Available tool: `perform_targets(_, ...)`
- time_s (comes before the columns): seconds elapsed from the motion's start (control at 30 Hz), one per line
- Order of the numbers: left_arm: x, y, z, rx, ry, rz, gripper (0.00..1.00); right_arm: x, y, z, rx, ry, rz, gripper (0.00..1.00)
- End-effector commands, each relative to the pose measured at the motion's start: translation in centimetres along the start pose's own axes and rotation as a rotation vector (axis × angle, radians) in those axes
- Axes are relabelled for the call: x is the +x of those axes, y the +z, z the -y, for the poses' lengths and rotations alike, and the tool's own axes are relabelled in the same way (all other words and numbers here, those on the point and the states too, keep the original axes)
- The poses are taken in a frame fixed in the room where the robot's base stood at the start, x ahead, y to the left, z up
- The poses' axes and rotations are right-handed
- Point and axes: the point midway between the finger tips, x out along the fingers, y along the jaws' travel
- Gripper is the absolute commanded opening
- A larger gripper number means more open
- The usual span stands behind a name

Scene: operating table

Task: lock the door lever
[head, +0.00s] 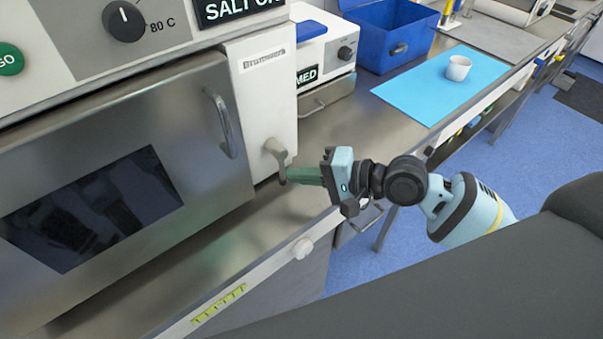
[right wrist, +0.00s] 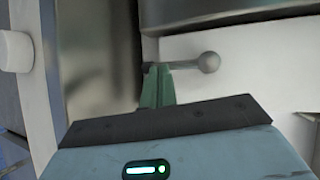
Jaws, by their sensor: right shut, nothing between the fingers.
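The door lever (head: 276,150) is a pale grey handle with a rounded knob, on the white front panel just right of the metal door (head: 215,180). Its knob is up and its thin end points down. My right gripper (head: 290,175) comes in from the right, with its green fingers shut and empty at the lever's lower end. In the right wrist view the lever (right wrist: 208,62) runs sideways, its ball end to the right and its other end by the fingertips (right wrist: 158,70). I cannot tell whether they touch. The door looks closed. My left gripper is not in view.
The door has a bar handle (head: 222,122) near its right edge. A round white knob (head: 302,248) sits on the bench's front edge. To the right stand a blue bin (head: 385,45) and a white cup (head: 458,68) on a blue mat (head: 420,95). The steel bench between is clear.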

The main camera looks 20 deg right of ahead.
Motion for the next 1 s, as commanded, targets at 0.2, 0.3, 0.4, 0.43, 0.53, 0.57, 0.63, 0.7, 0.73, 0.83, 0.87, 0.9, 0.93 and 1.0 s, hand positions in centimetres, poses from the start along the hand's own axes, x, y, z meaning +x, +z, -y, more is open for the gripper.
perform_targets(0.2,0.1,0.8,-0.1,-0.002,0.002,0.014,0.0,0.1,0.1,-0.2,0.053,-0.034,0.015,0.0)
perform_targets(0.3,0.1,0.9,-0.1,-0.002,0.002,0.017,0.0,0.2,0.1,-0.2,0.067,-0.043,0.02,0.0)
perform_targets(0.4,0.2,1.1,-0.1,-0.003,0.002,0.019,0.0,0.2,0.2,-0.2,0.08,-0.054,0.024,0.0)
perform_targets(0.43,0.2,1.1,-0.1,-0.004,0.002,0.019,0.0,0.2,0.2,-0.2,0.085,-0.057,0.025,0.0)
perform_targets(0.53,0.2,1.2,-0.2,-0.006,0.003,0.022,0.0,0.2,0.2,-0.3,0.101,-0.068,0.03,0.0)
perform_targets(0.57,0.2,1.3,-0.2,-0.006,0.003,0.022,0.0,0.3,0.3,-0.3,0.106,-0.072,0.032,0.0)
perform_targets(0.63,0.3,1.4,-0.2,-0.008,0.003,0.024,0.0,0.3,0.3,-0.3,0.119,-0.079,0.036,0.0)
perform_targets(0.7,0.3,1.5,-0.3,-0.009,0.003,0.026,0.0,0.3,0.3,-0.3,0.13,-0.087,0.04,0.0)
perform_targets(0.73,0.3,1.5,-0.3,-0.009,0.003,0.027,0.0,0.3,0.4,-0.3,0.136,-0.091,0.042,0.0)
perform_targets(0.83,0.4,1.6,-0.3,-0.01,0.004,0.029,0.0,0.4,0.4,-0.3,0.153,-0.104,0.047,0.0)
perform_targets(0.87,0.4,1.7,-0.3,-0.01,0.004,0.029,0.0,0.4,0.4,-0.3,0.159,-0.108,0.049,0.0)
perform_targets(0.9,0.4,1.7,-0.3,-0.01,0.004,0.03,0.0,0.4,0.5,-0.3,0.166,-0.113,0.051,0.0)
perform_targets(0.93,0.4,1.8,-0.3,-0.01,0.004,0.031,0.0,0.4,0.5,-0.3,0.172,-0.117,0.053,0.0)
perform_targets(1.0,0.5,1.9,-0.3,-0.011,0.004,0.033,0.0,0.4,0.5,-0.3,0.184,-0.126,0.057,0.0)
